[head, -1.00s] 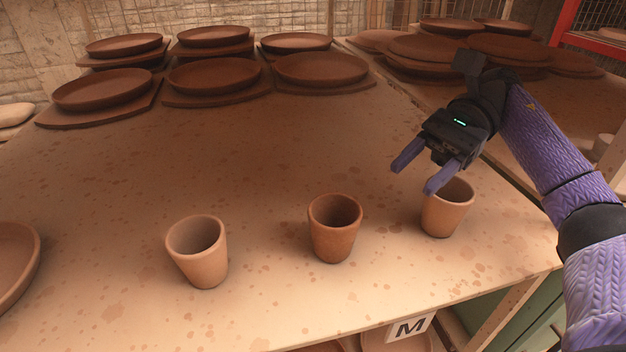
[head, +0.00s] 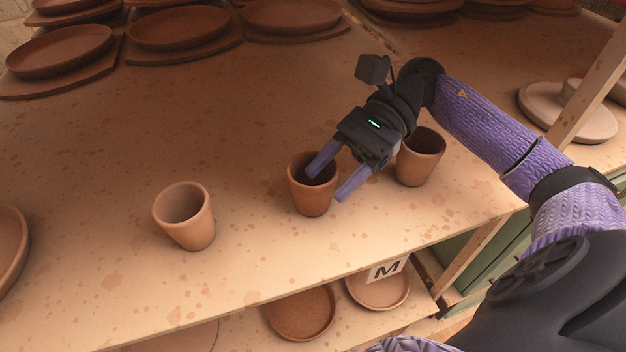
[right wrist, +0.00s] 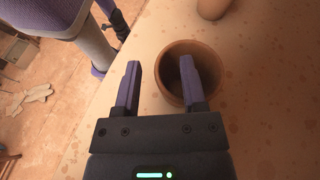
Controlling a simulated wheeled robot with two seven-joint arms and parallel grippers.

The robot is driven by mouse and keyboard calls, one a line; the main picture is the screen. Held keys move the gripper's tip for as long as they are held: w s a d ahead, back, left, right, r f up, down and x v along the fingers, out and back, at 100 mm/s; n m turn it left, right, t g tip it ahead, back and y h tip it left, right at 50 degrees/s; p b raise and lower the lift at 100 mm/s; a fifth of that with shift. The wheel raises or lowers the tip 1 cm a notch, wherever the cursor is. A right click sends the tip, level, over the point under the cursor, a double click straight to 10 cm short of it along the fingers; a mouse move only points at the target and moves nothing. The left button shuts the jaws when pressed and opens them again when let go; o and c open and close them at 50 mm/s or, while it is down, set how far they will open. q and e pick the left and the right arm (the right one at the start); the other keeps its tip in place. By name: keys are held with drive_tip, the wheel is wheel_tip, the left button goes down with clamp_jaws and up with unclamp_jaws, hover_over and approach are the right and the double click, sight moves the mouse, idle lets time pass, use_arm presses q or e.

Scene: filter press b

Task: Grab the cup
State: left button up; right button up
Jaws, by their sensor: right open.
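Three brown clay cups stand upright in a row on the table. The left cup (head: 188,222) stands apart. The middle cup (head: 312,195) is next to my right gripper (head: 332,186), and the right cup (head: 424,160) is partly behind the gripper. The gripper is open and empty, its two purple fingers pointing left and down. In the right wrist view, one finger of the gripper (right wrist: 160,85) overlaps the mouth of a cup (right wrist: 218,95) and the other lies outside it. I cannot tell whether a finger touches the cup. My left gripper is not in view.
The speckled table (head: 100,180) is clear between the cups and the plates. Clay plates on boards (head: 180,30) fill the back. A large dish (head: 10,250) stands at the left edge. A lower shelf holds bowls (head: 300,312) below the front edge, near a sign M (head: 387,269).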

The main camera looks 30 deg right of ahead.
clamp_jaws()
drive_tip(key=shift+r, duration=0.1)
idle(0.3)
